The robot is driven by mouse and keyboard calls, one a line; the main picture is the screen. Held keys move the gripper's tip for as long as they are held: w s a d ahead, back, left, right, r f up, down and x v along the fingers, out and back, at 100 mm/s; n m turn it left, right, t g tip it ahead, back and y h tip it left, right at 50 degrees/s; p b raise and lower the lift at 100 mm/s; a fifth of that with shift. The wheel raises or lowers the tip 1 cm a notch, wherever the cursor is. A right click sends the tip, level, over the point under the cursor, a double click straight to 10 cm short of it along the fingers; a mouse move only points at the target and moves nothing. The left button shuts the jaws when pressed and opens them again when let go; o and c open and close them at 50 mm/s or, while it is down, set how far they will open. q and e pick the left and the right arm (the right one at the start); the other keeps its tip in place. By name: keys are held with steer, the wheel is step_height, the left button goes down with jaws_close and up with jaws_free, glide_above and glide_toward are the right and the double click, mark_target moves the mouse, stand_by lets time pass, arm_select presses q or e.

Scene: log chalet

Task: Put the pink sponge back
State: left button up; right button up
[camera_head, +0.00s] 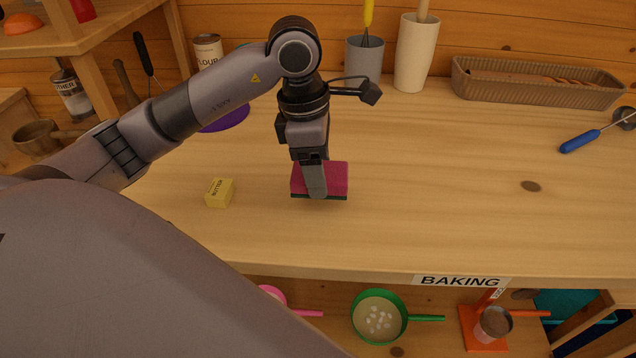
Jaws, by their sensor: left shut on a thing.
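The pink sponge (335,178) is a small block with a dark green underside. It is at the middle of the wooden counter (440,200), low over or on its surface; I cannot tell whether it touches. My left gripper (315,192) points down and is shut on the sponge, with one grey finger across its near face. The other finger is hidden behind the sponge. My right gripper is not in view.
A yellow butter block (219,193) lies left of the sponge. A purple bowl (226,118) is partly behind my arm. A grey pot with a whisk (365,55), a white crock (414,55) and a brown basket (535,85) stand at the back. The counter's right side is mostly clear.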

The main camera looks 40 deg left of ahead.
arm_select(q)
step_height(320, 180, down, 4)
steer(key=shift+r, duration=0.15)
steer(key=o, duration=0.5)
steer(key=shift+b, duration=0.3)
steer(key=o, duration=0.4)
steer(key=shift+o, duration=0.2)
